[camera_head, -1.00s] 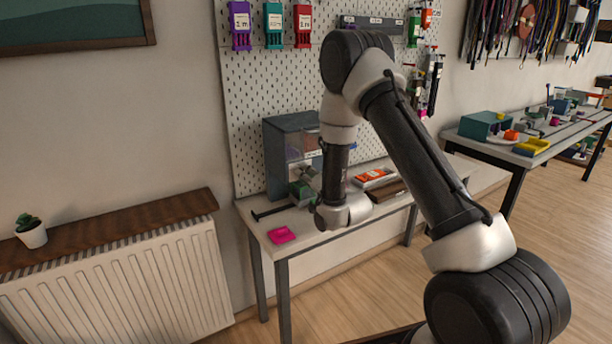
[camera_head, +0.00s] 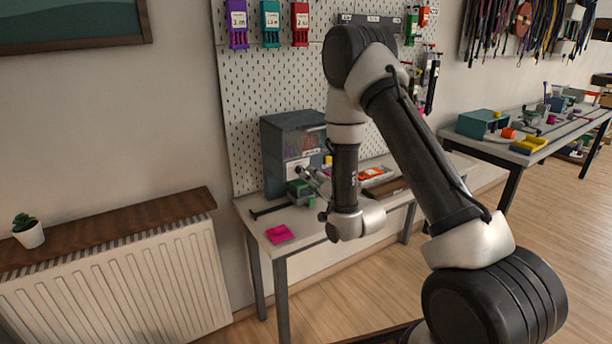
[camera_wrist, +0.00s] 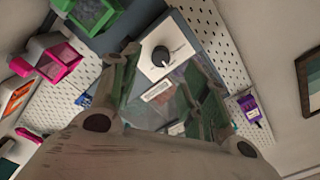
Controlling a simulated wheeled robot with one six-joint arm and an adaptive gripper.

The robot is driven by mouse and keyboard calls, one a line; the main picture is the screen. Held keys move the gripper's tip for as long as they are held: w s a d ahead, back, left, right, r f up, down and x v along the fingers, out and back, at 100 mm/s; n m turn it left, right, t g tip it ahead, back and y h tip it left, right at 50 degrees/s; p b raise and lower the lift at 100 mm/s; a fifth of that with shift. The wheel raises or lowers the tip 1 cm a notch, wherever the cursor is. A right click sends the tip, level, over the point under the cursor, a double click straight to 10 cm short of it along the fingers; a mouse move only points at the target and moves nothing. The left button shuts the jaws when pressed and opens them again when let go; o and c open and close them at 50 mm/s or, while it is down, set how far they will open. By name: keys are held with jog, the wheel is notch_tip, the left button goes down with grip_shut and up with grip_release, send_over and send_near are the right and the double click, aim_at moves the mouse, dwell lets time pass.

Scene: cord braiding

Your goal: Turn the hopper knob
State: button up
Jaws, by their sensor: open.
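The hopper (camera_head: 277,160) is a blue-grey box with a clear front, standing on the table against the pegboard. In the wrist view its black round knob (camera_wrist: 160,56) sits on a white plate (camera_wrist: 172,36) above a small label. A white mark shows near the knob's edge. My gripper (camera_head: 308,177) is in front of the hopper, pointing at it. In the wrist view my gripper (camera_wrist: 158,66) is open and empty, its two fingers on either side of the knob's line of sight. I cannot tell how far the fingertips are from the knob. The knob is not clear in the head view.
A magenta tray (camera_head: 280,234) lies on the table's front left, with a dark bar (camera_head: 270,211) behind it. An orange-labelled box (camera_head: 374,174) lies to the right. Purple, teal and red holders hang on the pegboard (camera_head: 243,110).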

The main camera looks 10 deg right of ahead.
jog(key=v, duration=0.6)
jog(key=shift+s, duration=0.1)
